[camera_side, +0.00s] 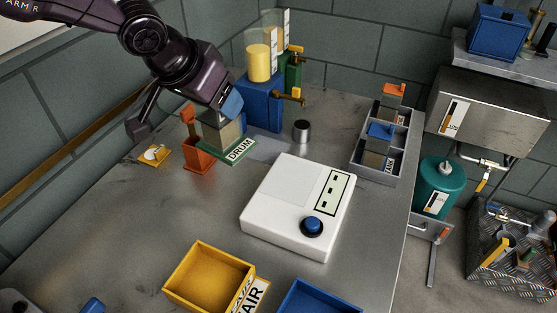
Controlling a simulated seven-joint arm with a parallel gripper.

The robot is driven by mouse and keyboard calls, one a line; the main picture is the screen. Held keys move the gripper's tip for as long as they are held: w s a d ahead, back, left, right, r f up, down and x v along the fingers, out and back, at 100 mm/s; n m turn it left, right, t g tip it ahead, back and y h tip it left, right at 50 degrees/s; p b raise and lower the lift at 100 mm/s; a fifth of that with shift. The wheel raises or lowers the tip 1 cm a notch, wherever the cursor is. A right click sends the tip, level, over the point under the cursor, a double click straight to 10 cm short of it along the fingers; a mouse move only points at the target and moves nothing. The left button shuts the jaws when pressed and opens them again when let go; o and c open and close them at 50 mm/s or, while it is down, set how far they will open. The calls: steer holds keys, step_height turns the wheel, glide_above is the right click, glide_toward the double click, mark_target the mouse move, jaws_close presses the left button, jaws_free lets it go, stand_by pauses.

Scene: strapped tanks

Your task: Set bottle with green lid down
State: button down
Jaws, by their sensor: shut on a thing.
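The bottle with the green lid (227,132) has a pale tan, block-like body. It stands upright at the far left of the table, at a green base labelled DRUM (238,151). My gripper (213,109) reaches down from the upper left and is shut on the bottle at its top. The gripper hides much of the green lid. I cannot tell whether the bottle's bottom touches the green base or is slightly above it.
An orange bracket (196,153) stands close left of the bottle, and a blue tank stand (262,106) with a brass tap is behind it.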

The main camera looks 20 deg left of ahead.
steer(key=shift+m+h, duration=0.5)
steer(key=shift+m, duration=0.4)
steer(key=s+d, duration=0.1)
steer(key=s, duration=0.1)
steer(key=s+d+r, duration=0.1)
steer(key=shift+s+d, duration=0.2)
steer(key=shift+s, duration=0.15)
steer(key=shift+m, duration=0.3)
steer(key=shift+w+d+r+x, duration=0.35)
steer(key=shift+d+x, duration=0.2)
steer(key=shift+x, duration=2.55)
steer(key=shift+w+d+r+x, duration=0.35)
steer(key=shift+d+x, duration=0.2)
steer(key=shift+x, duration=2.55)
steer(key=shift+w+d+r+x, duration=0.35)
steer(key=shift+d+x, duration=0.2)
steer(key=shift+x, duration=2.5)
steer(key=shift+f, duration=0.15)
steer(key=shift+c, duration=1.8)
jaws_free()
